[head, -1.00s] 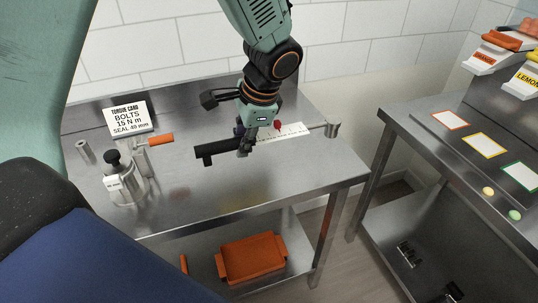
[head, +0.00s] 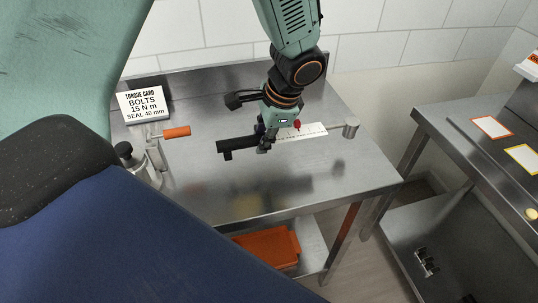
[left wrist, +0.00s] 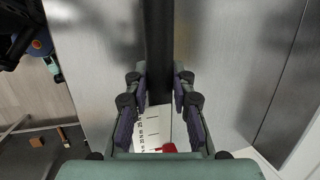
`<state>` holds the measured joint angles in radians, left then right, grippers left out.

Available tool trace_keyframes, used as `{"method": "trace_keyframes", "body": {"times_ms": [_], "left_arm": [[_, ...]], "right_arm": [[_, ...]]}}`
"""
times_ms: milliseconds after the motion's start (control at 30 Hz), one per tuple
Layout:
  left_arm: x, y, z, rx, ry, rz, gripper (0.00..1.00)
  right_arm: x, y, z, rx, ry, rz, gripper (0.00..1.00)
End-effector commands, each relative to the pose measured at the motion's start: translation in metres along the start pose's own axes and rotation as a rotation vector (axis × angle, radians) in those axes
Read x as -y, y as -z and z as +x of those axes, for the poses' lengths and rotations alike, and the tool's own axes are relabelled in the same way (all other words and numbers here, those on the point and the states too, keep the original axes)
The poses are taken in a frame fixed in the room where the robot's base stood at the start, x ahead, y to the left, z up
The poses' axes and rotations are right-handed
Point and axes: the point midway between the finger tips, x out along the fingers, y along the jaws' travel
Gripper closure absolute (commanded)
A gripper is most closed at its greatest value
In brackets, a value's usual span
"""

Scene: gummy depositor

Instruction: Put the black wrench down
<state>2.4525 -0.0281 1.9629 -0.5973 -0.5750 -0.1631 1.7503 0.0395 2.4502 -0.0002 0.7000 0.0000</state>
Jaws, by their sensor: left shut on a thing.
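The black wrench (head: 235,146) is a long dark bar over the steel bench (head: 290,185). My left gripper (head: 265,145) is shut on it from above, around the bar's middle part. In the left wrist view, the black bar (left wrist: 159,45) runs between the two finger pads of that gripper (left wrist: 159,100). A white scale strip (head: 312,130) with a red piece (head: 297,125) extends beyond the gripper in line with the bar, towards a grey metal cylinder (head: 351,129). The wrench is low, but I cannot tell whether it touches the bench. My right gripper is not in view.
A torque card (head: 145,105) stands at the bench's back left. An orange-handled tool (head: 177,132) and a black-knobbed metal device (head: 125,150) are at left. The bench front is clear. An orange bin (head: 265,248) is on the lower shelf; another steel table (head: 480,140) stands right.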

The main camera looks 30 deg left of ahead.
Motion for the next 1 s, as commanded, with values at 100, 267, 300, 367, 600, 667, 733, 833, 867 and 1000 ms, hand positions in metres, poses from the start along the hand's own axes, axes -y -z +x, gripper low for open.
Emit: {"method": "trace_keyframes", "body": {"times_ms": [100,267,300,367,600,667,733,833,867,1000], "left_arm": [[-0.003,0.004,0.013,-0.001,0.002,0.000,1.00],[-0.005,0.006,0.023,-0.001,0.002,-0.001,1.00],[-0.006,0.007,0.027,0.000,0.001,0.000,1.00],[-0.009,0.009,0.036,0.001,0.000,0.001,1.00],[-0.010,0.014,0.051,-0.002,0.003,-0.002,1.00],[-0.010,0.014,0.051,-0.002,0.003,-0.002,1.00],[-0.009,0.014,0.051,-0.002,0.003,-0.002,1.00],[-0.010,0.014,0.054,-0.002,0.002,-0.002,1.00],[-0.011,0.014,0.054,-0.001,0.001,-0.001,0.76],[-0.011,0.014,0.053,-0.001,0.001,-0.001,0.64]], "right_arm": [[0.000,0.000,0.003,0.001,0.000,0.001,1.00],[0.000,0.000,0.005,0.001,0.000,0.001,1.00],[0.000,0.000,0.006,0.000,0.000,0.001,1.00],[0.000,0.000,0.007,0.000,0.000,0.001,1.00],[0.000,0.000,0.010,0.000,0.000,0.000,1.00],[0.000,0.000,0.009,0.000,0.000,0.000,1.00],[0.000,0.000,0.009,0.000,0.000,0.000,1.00],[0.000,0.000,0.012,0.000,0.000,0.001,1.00],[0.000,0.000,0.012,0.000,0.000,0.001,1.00],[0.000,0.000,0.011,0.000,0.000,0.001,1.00]]}}
